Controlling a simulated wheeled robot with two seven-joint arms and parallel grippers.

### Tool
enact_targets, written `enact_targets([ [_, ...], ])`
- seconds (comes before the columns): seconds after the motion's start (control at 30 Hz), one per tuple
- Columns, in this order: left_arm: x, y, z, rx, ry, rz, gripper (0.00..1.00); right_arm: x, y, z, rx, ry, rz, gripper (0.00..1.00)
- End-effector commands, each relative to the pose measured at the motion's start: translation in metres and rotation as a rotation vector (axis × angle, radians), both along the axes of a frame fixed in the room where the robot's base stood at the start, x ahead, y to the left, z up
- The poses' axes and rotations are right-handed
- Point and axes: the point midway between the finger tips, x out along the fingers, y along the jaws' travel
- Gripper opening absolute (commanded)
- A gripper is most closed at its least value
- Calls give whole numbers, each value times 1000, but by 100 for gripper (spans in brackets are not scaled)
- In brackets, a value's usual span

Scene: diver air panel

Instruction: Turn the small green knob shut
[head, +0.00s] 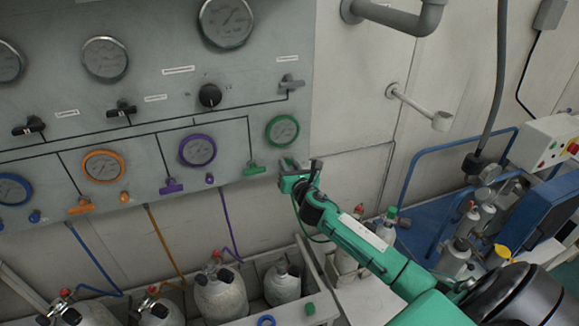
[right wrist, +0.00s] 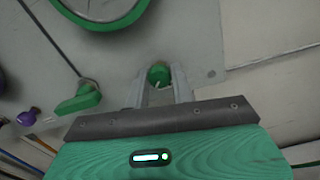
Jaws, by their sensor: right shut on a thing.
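The small green knob (right wrist: 158,74) sits on the grey panel in the right wrist view, below the green-rimmed gauge (right wrist: 100,10). My right gripper (right wrist: 158,90) has its two fingers on either side of the knob and is shut on it. In the head view my right gripper (head: 290,170) is against the panel's lower right corner, and the small knob is hidden behind it. A green lever handle (right wrist: 78,100) is to the left of the knob, apart from the fingers; it also shows in the head view (head: 254,168). My left gripper is not in view.
The panel (head: 250,100) carries several gauges, black handles and coloured levers. A purple lever (head: 171,186) and small purple knob (head: 210,179) are further left. Gas cylinders (head: 220,296) stand below. The wall right of the panel is bare near the gripper.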

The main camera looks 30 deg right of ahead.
Motion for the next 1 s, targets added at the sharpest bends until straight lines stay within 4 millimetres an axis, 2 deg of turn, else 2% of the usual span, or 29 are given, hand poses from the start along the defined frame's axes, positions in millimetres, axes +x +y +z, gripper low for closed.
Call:
enact_targets([
  [1.0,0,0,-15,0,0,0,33,0,2,-1,941,-224,-2,1],
])
